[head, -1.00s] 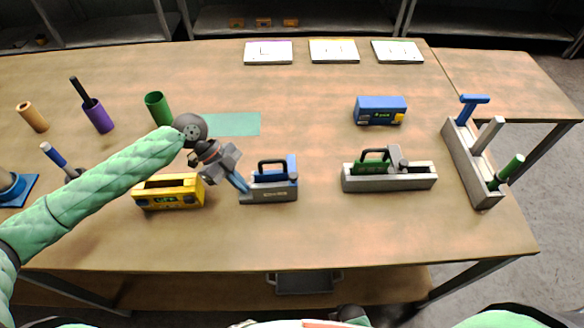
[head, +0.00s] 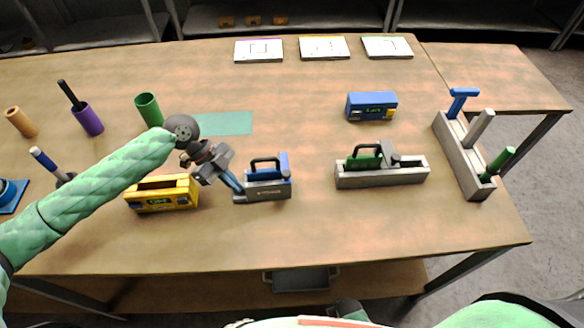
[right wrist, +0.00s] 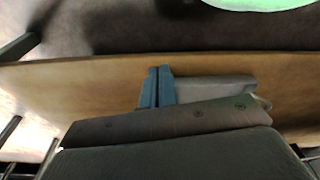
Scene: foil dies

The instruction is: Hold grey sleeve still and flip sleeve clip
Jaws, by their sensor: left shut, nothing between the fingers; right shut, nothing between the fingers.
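A small grey sleeve (head: 270,190) stands upright on the table left of centre, with a black handle (head: 264,162) above it. A blue upright piece (head: 284,166), perhaps the clip, stands at its right end. My left gripper (head: 236,187) is shut and empty, its blue fingertips at the sleeve's left end; I cannot tell if they touch. A longer grey holder (head: 382,177) stands to the right, with a green handled block (head: 364,160) and a grey upright piece (head: 389,153). My right gripper (right wrist: 155,88) is shut and empty in the right wrist view, apart from both holders.
A blue block (head: 371,106) lies behind the longer holder. A grey rack (head: 462,153) with several handles is at the right. The table's front middle is clear.

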